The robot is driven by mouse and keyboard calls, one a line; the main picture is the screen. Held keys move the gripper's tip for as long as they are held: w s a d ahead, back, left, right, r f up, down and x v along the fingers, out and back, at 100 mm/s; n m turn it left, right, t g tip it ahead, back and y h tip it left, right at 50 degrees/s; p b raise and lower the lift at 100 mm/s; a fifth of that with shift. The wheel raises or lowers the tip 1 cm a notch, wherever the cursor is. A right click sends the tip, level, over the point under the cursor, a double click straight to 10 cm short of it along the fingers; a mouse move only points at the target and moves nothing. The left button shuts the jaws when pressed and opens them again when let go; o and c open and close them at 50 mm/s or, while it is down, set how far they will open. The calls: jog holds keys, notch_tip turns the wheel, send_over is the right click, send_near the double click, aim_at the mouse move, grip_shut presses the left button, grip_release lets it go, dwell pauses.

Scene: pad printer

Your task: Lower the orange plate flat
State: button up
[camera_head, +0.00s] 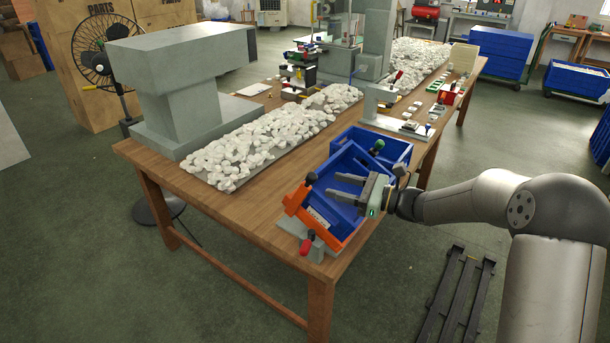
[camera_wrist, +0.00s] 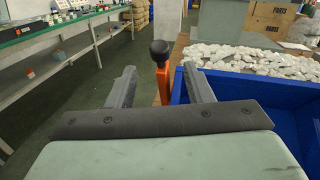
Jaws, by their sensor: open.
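In the wrist view the black knob (camera_wrist: 159,52) tops an upright orange part (camera_wrist: 162,84), seen between the fingers. My gripper (camera_head: 335,186) is open and empty, above the blue bin, to the right of the knob and apart from it in the head view. My gripper (camera_wrist: 159,75) also shows its two spread fingers in the wrist view.
A red knob (camera_head: 306,246) sits low near the plate's front. Another blue bin (camera_head: 396,147) with a green knob (camera_head: 379,144) lies behind. White parts (camera_head: 235,158) cover the table's middle. A grey press (camera_head: 180,95) stands at the left. The table's front left strip is clear.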

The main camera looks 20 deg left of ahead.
aim_at(305, 184)
jog(key=a+p, duration=0.1)
jog(key=a, duration=0.8)
jog(key=shift+a, duration=0.35)
